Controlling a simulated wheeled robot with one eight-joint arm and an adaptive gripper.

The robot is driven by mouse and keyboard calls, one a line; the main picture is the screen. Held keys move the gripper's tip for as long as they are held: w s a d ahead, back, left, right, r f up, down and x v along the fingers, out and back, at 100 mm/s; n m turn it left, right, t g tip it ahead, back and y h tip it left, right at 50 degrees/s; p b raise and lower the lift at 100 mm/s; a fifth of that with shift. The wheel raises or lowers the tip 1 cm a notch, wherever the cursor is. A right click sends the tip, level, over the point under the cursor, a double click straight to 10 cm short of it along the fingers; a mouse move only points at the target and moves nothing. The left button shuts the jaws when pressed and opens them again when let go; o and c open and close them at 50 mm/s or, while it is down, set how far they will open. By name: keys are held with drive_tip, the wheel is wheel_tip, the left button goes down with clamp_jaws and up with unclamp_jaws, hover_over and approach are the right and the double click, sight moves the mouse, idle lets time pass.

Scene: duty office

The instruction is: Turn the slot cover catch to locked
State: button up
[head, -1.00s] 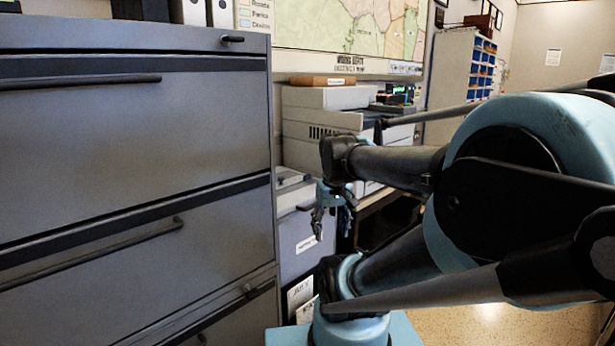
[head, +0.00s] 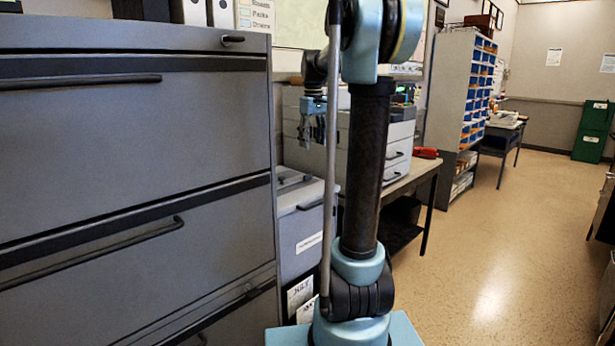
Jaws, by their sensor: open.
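My gripper (head: 311,140) hangs fingers-down in front of the printer, above the grey bin in the picture. It looks open and holds nothing. The grey bin (head: 300,235) stands just right of the filing cabinet, with a white label on its front and a dark handle near its top edge. Part of its top (head: 292,181) shows, but the cabinet hides its left side and my arm covers its right. I cannot make out a slot cover catch or its position at this size.
A large grey filing cabinet (head: 135,140) fills the left. A printer (head: 397,140) stands on a table (head: 428,178) behind my arm, with a red object (head: 426,152) beside it. A pigeonhole shelf (head: 455,90) stands farther back. The floor (head: 500,250) at right is clear.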

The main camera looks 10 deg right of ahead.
drive_tip(key=r+n, duration=0.1)
hover_over(309, 175)
wheel_tip(309, 175, down, 17)
drive_tip(key=shift+a+f, duration=0.1)
drive_tip(key=shift+f, duration=0.05)
idle(0.5)
